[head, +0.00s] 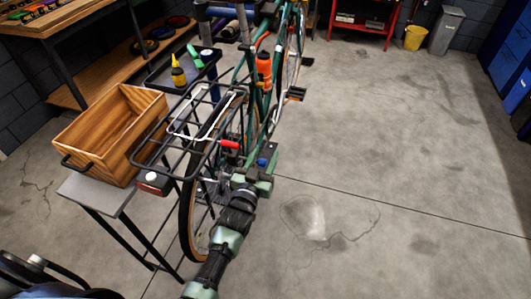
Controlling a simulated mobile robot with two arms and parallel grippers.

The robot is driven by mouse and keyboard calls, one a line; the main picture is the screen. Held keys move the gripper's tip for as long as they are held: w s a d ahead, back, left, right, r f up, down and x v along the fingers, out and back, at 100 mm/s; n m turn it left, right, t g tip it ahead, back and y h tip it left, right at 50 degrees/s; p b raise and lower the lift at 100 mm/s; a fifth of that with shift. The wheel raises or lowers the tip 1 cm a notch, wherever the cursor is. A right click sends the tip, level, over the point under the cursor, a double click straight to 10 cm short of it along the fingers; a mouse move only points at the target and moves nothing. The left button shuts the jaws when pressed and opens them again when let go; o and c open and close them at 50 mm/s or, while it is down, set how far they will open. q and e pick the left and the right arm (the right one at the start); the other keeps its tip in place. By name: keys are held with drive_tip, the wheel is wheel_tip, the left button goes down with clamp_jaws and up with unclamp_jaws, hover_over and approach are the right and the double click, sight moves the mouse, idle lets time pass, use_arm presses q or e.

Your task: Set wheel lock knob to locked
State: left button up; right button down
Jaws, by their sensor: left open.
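The bicycle (188,212) stands with its rear wheel and black rear rack toward me. A red knob-like piece (229,144) sticks out beside the rear wheel, just below the rack; it may be the wheel lock knob. Its setting is too small to read. My left gripper (266,158) is open, to the right of the rear wheel and slightly right of and below the red piece, apart from it. A small blue piece shows at the gripper; I cannot tell what it belongs to. My arm and wrist hide the lower right of the rear wheel. My right gripper is out of view.
A wooden crate (92,157) sits on a small grey table (97,193) left of the rear wheel. A dark tray (160,83) with a yellow bottle (178,72) stands behind it. An orange bottle (264,67) is on the frame. The floor at right is clear.

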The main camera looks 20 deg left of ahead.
use_arm(q)
drive_tip(key=shift+w, duration=0.5)
clamp_jaws()
drive_tip(key=shift+d+f, duration=0.15)
idle(0.9)
